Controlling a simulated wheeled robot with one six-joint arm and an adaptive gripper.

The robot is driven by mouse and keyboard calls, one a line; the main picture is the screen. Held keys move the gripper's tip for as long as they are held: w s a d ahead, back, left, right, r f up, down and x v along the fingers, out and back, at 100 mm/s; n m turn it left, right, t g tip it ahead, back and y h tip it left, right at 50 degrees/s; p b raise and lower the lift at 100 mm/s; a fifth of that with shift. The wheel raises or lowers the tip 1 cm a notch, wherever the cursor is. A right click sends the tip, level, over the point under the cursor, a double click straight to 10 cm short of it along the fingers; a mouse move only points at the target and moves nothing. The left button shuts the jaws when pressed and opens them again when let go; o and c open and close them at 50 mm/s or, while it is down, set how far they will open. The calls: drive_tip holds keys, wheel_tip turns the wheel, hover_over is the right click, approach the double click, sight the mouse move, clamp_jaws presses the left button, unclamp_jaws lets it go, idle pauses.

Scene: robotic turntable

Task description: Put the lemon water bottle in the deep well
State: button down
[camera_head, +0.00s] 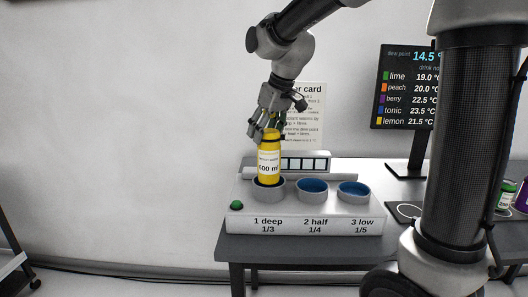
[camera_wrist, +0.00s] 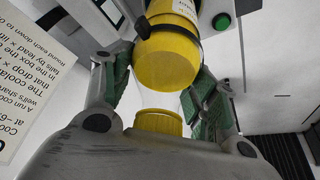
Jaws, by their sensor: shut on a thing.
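The lemon water bottle (camera_head: 269,166) is yellow with a white label reading "600 ml". It stands nearly upright at the deep well (camera_head: 268,194), the left one of three grey cups, marked "1 deep 1/3". Its lower end shows inside the well's rim; whether it touches the well's floor is hidden. My gripper (camera_head: 270,127) is above and shut on the bottle's top end. In the wrist view the bottle (camera_wrist: 167,62) lies between the green-padded fingers of my gripper (camera_wrist: 158,92), with its yellow cap close to my palm.
The half well (camera_head: 313,187) and low well (camera_head: 353,190) are to the right, blue inside. A green button (camera_head: 236,205) is on the white box's left. A display (camera_head: 405,87) stands behind right; a card (camera_head: 303,112) hangs on the wall. Other bottles (camera_head: 506,193) are at far right.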

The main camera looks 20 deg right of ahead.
sight(266, 145)
drive_tip(key=shift+f, duration=2.1)
drive_tip(key=shift+c, duration=2.2)
unclamp_jaws()
drive_tip(key=shift+f, duration=0.15)
drive_tip(key=v, duration=1.2)
drive_tip(key=shift+s+d, duration=0.1)
drive_tip(key=shift+d, duration=0.05)
drive_tip(key=s+d+f+m, duration=0.1)
drive_tip(key=s+d+f, duration=0.2)
drive_tip(key=s, duration=0.5)
drive_tip(key=s+d+f+m+h, duration=0.1)
drive_tip(key=s+d+f+m, duration=0.1)
drive_tip(key=s+d+f, duration=0.2)
drive_tip(key=s+d+f+m+h, duration=0.1)
drive_tip(key=s+d+f+m, duration=0.1)
drive_tip(key=s+d, duration=0.4)
drive_tip(key=s+f, duration=0.1)
drive_tip(key=s, duration=0.4)
drive_tip(key=shift+s+f, duration=0.25)
drive_tip(key=shift+s, duration=0.05)
drive_tip(key=shift+d, duration=0.15)
